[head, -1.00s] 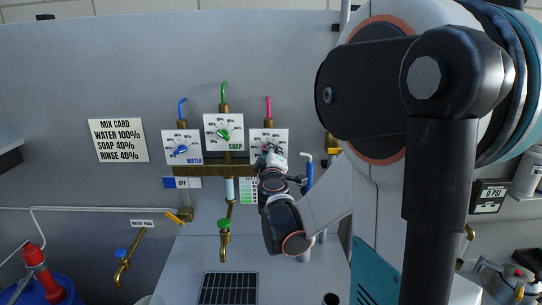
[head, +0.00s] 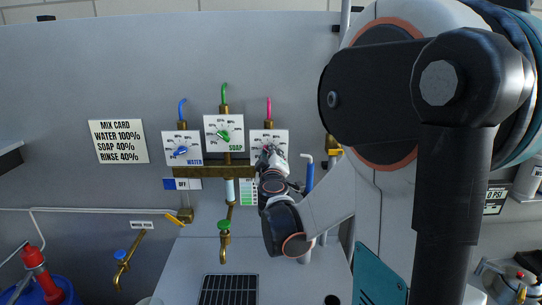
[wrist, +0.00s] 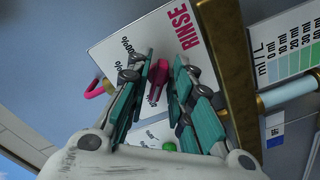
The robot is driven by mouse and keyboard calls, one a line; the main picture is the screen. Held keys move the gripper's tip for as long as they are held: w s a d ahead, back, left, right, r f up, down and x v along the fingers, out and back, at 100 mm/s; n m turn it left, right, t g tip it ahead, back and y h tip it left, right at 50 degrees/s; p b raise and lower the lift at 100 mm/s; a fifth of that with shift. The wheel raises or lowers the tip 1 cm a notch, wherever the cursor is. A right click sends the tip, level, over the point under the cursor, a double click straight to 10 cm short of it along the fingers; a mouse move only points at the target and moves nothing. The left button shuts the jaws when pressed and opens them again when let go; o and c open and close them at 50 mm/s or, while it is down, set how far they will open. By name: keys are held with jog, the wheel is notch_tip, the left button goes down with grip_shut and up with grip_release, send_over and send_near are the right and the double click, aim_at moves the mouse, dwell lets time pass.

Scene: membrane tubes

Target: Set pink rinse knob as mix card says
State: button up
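The mix card (head: 118,141) on the wall reads water 100%, soap 40%, rinse 40%. The rinse dial plate (head: 283,137) is the right one of three, under a pink hose. My gripper (head: 272,155) is in front of it and hides most of its scale. In the wrist view, the pink rinse knob (wrist: 158,80) sits between the teal fingers of my gripper (wrist: 161,78), with what look like narrow gaps beside it. The plate's word RINSE and a few percent marks show there, but the knob's setting is not readable.
The soap dial (head: 223,134) with its green knob and the water dial (head: 181,149) with its blue knob are close by on the left. A brass manifold (head: 205,171) runs below the dials. A mL/L colour chart (wrist: 292,55) is beside the rinse plate.

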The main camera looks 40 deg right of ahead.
jog(key=shift+o, duration=0.4)
jog(key=v, duration=0.7)
jog(key=shift+s+a, duration=0.2)
